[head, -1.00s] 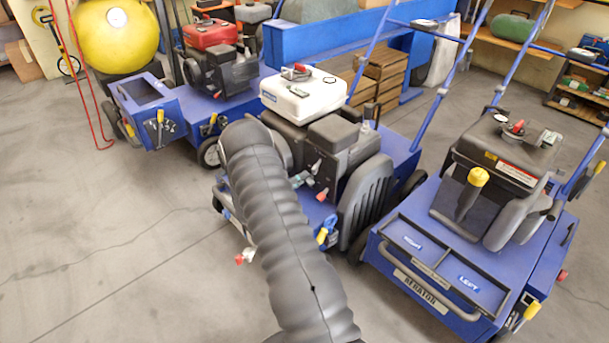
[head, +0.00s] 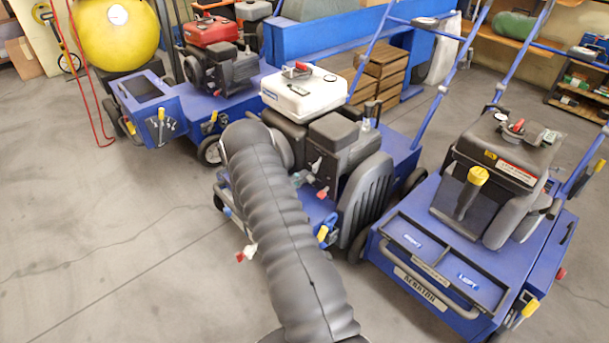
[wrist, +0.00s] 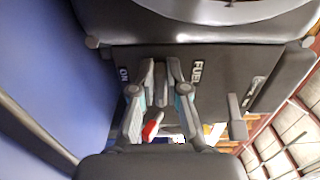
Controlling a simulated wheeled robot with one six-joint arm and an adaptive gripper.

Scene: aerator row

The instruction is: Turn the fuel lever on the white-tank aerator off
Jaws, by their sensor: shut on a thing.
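The white-tank aerator (head: 375,205) stands mid-frame in the head view, with its white tank (head: 303,97) on top. My arm covers its near left side. In the wrist view a dark panel (wrist: 220,62) carries the labels "ON" at left and "FUEL" nearer the middle. The fuel lever (wrist: 160,82) is a small grey bar between my fingertips, pointing roughly straight up and down in the picture. My gripper (wrist: 161,72) is shut on it. The fingers partly hide the lever and panel. A red-tipped part (wrist: 150,130) shows between the fingers.
A red-tank aerator (head: 208,70) stands at the back left, and a black-tank aerator (head: 455,270) stands close at right. A blue beam (head: 320,42) and wooden crates (head: 385,70) are behind. The floor at left is clear.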

